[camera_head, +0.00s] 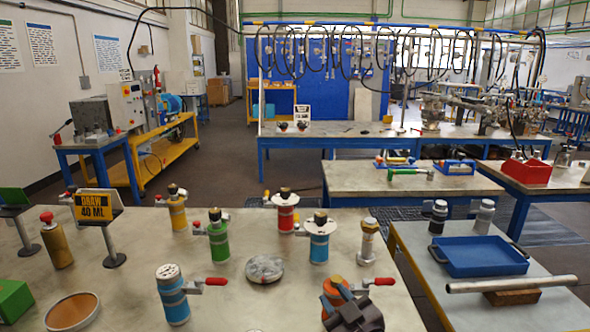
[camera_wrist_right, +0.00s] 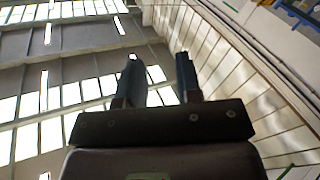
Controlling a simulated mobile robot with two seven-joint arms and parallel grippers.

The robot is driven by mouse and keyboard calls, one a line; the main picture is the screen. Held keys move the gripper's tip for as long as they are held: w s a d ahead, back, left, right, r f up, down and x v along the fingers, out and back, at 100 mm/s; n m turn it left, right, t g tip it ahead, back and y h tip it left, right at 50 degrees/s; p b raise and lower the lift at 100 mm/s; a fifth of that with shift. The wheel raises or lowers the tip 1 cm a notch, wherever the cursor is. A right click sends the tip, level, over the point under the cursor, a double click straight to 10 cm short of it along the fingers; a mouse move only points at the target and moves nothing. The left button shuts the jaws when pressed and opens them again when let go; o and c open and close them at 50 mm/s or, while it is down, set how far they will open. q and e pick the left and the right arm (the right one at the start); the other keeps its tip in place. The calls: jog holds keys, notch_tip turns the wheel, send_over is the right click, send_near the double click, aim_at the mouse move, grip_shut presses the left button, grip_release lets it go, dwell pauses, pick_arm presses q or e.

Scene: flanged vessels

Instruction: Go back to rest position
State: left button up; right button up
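My right gripper (camera_head: 338,297) is at the bottom of the head view, in front of the near bench and overlapping a vessel with an orange top (camera_head: 366,257) and red handle. In the right wrist view the two dark fingers (camera_wrist_right: 158,82) point up towards the ceiling. They stand apart with nothing between them. My left gripper is in neither view. Several flanged vessels stand upright on the near bench (camera_head: 130,262), among them a blue one (camera_head: 172,295), a green one (camera_head: 218,238) and a yellow one (camera_head: 177,210).
A yellow "DRAW 40 ML" sign (camera_head: 92,207) stands at the left of the bench. A grey disc (camera_head: 265,269) lies mid-bench. A right-hand table holds a blue tray (camera_head: 478,257) and a metal pipe (camera_head: 512,284). Bare bench top surrounds the grey disc.

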jog(key=s+d+f+m+g+h, duration=0.3)
jog(key=s+d+f+m+h, duration=0.3)
jog(key=s+d+f, duration=0.9)
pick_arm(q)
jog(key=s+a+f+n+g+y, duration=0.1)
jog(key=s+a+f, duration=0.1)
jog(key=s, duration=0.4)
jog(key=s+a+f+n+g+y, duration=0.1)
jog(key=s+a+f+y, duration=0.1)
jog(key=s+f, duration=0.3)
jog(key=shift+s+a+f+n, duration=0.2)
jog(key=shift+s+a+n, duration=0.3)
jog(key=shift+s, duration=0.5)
pick_arm(e)
jog(key=s+d+f+m+g+h, duration=0.1)
jog(key=s+d+f, duration=0.3)
jog(key=s+f, duration=0.5)
jog(key=s+g, duration=0.1)
jog(key=s, duration=0.2)
jog(key=shift+s+d+m+g+h, duration=0.2)
jog(key=shift+s+m+g+h, duration=0.1)
jog(key=shift+m+g, duration=0.1)
